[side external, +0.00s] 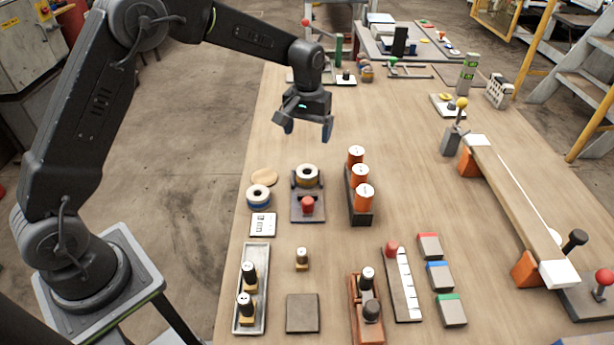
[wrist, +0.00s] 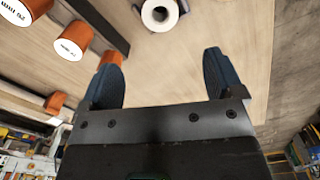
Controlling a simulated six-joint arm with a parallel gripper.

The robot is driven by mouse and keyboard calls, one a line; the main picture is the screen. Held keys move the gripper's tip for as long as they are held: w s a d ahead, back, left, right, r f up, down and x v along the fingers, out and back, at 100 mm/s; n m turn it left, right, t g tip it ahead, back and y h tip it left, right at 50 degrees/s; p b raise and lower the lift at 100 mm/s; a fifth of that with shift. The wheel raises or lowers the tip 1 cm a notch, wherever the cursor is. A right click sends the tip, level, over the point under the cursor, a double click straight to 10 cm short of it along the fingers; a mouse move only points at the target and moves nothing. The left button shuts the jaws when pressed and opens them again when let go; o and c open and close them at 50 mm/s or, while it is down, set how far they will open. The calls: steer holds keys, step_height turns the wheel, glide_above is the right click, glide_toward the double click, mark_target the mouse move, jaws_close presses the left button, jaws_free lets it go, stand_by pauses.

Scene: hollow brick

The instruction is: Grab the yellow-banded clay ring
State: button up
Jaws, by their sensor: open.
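The yellow-banded clay ring (side external: 307,182) has a white top with a dark hole and sits on a dark stand in the side view. In the wrist view a white-topped ring (wrist: 149,20) shows at the top edge, cut off by the frame; it appears to be the same one, but its band is not clear there. My gripper (side external: 308,128) hangs above the table, behind and higher than the ring. Its blue fingers are apart and empty, also in the wrist view (wrist: 161,54), where the ring lies beyond the fingertips, roughly centred between them.
A blue-banded ring (side external: 258,203) stands just left of the stand. A dark rack (side external: 359,216) with three orange cylinders is close on the right. A red knob (side external: 308,204) is on the stand's front plate. The table between my gripper and the ring looks clear.

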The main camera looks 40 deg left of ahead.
mark_target(307, 170)
step_height(307, 170, down, 13)
steer(key=shift+s, duration=0.1)
stand_by(0.5)
steer(key=shift+c, duration=0.3)
steer(key=c, duration=1)
steer(key=shift+r, duration=0.1)
